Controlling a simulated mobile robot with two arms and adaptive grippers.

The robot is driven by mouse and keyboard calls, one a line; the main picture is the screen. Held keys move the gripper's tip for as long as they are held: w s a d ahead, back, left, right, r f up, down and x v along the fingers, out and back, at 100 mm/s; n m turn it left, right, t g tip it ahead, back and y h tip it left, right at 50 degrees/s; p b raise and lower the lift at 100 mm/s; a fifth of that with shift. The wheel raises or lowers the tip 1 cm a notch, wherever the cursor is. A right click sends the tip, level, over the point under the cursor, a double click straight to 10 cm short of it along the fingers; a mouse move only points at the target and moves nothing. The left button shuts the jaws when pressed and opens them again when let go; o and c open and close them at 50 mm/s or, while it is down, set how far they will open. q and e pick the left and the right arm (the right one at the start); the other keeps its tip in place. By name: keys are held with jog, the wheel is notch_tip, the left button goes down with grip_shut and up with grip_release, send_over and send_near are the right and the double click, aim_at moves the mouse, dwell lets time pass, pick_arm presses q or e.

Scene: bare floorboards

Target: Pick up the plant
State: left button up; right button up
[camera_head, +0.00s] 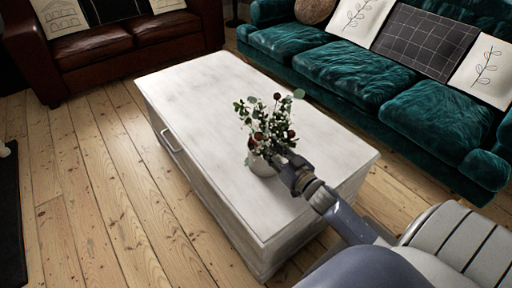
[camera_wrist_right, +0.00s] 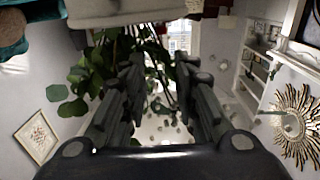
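The plant (camera_head: 267,122) has green leaves, dark red blooms and small white flowers. It stands upright in a round whitish pot (camera_head: 260,163) on the white coffee table (camera_head: 205,110). My right gripper (camera_head: 287,165) is at the plant's near right side, close to the pot, and hides part of it. In the right wrist view, which is upside down, the two fingers (camera_wrist_right: 158,68) are apart, with leaves and stems (camera_wrist_right: 95,62) around and behind the gap. I cannot tell whether they touch the plant. My left gripper is not in view.
A teal sofa (camera_head: 345,72) with cushions stands behind and right of the table. A brown leather sofa (camera_head: 95,45) is at the upper left. The rest of the tabletop is bare. Open floorboards (camera_head: 95,190) lie left of the table.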

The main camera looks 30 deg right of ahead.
aim_at(253, 131)
jog(key=w+b, duration=0.1)
jog(key=w, duration=0.5)
jog(key=shift+w+a, duration=0.15)
jog(key=w, duration=0.2)
jog(key=w+b, duration=0.1)
jog(key=w, duration=0.1)
jog(key=shift+w+a+r, duration=0.1)
jog(key=shift+w+a, duration=0.1)
jog(key=shift+w, duration=0.15)
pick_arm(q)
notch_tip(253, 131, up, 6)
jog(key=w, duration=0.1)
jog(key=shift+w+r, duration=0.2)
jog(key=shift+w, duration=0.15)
pick_arm(e)
jog(key=shift+w, duration=0.1)
grip_shut()
jog(key=shift+r, duration=0.3)
